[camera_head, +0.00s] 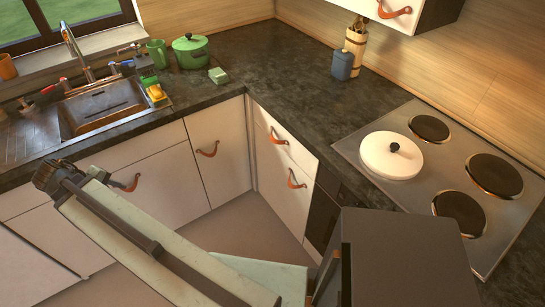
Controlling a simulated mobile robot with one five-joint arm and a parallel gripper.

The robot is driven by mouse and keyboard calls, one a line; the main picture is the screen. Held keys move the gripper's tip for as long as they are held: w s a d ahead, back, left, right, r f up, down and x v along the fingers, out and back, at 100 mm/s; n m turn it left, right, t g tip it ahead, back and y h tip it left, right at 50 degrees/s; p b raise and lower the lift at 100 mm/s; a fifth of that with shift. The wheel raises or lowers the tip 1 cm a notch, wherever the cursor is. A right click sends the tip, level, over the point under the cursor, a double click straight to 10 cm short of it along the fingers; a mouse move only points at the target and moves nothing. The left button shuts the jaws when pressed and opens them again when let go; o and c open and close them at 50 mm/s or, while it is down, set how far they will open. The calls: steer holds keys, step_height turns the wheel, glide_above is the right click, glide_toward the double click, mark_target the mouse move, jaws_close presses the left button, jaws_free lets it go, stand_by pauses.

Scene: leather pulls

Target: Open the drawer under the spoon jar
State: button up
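The spoon jar (354,46) is a light wooden holder with utensils upright in it. It stands on the dark counter against the back wall, behind a small blue-grey container. Below that counter, right of the inner corner, is a white drawer front (286,140) with an orange-brown leather pull (277,137). It looks shut. A taller white front (283,187) below it has a similar pull (296,180). My pale arm crosses the lower left, with a dark joint at its left end. I cannot make out gripper fingers anywhere in the view.
The hob (445,165) with a white lidded pan (391,156) is at right. A sink (100,108) and green pot (190,51) are at left. A dark grey block (400,255) stands at lower right. The floor (255,225) before the corner is partly free.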

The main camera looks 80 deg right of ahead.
steer(key=s+d+f+m+g+h+b, duration=0.1)
steer(key=s+d+f+h+b, duration=0.1)
steer(key=s+d+f+b, duration=0.5)
steer(key=s+d+f+m+g+h+b, duration=0.15)
steer(key=s+d, duration=0.25)
steer(key=d, duration=0.7)
steer(key=m+g+h+b, duration=0.25)
steer(key=g+b, duration=0.55)
steer(key=b, duration=0.5)
glide_toward(272, 139)
steer(key=x, duration=0.3)
steer(key=shift+m+y, duration=0.3)
steer(key=b+x, duration=0.1)
steer(key=x, duration=0.6)
steer(key=shift+d+f+b, duration=0.15)
steer(key=shift+d+b, duration=0.1)
steer(key=shift+b, duration=0.05)
jaws_close()
steer(key=shift+a, duration=0.1)
